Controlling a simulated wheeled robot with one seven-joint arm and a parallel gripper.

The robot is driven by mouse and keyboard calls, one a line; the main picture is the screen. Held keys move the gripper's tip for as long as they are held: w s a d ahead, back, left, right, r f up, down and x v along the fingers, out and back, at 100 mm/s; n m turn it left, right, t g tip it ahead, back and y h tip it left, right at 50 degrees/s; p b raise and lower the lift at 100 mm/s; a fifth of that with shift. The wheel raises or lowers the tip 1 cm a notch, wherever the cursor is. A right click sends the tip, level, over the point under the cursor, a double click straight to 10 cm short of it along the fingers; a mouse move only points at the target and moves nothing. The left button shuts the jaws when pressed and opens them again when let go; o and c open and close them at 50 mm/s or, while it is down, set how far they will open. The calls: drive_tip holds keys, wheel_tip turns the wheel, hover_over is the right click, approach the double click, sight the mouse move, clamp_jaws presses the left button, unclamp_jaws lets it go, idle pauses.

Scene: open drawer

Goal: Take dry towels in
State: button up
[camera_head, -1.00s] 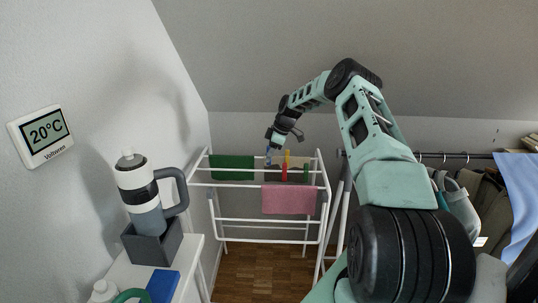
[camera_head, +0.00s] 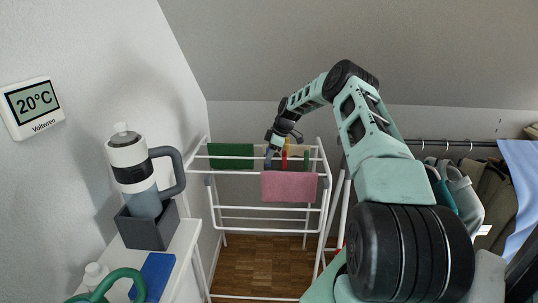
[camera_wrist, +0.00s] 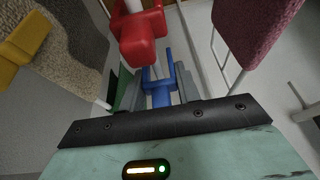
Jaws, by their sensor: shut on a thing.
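A white drying rack (camera_head: 322,190) stands against the back wall. A green towel (camera_head: 231,154) hangs at its left and a pink towel (camera_head: 289,187) at its front. A beige-grey towel (camera_wrist: 72,50) hangs between them, largely hidden in the head view. My gripper (camera_wrist: 160,92) is shut on a blue clothespin (camera_wrist: 160,84) at the rack's top. I cannot tell whether the pin still touches the towel or a bar. A red clothespin (camera_wrist: 140,38) is just beyond it, and a yellow one (camera_wrist: 24,38) is on the beige-grey towel.
A white shelf (camera_head: 184,250) at left carries a grey box (camera_head: 147,228) holding a bottle (camera_head: 134,172), and a blue block (camera_head: 154,275). Clothes (camera_head: 465,200) hang from a rail at right. Wooden floor (camera_head: 258,262) shows under the rack.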

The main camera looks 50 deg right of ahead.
drive_tip(key=shift+f, duration=0.4)
drive_tip(key=o, duration=1)
drive_tip(key=shift+o, duration=0.2)
drive_tip(key=b+v, duration=0.2)
drive_tip(key=v, duration=1.5)
drive_tip(key=shift+r+b, duration=0.2)
drive_tip(key=shift+b, duration=0.2)
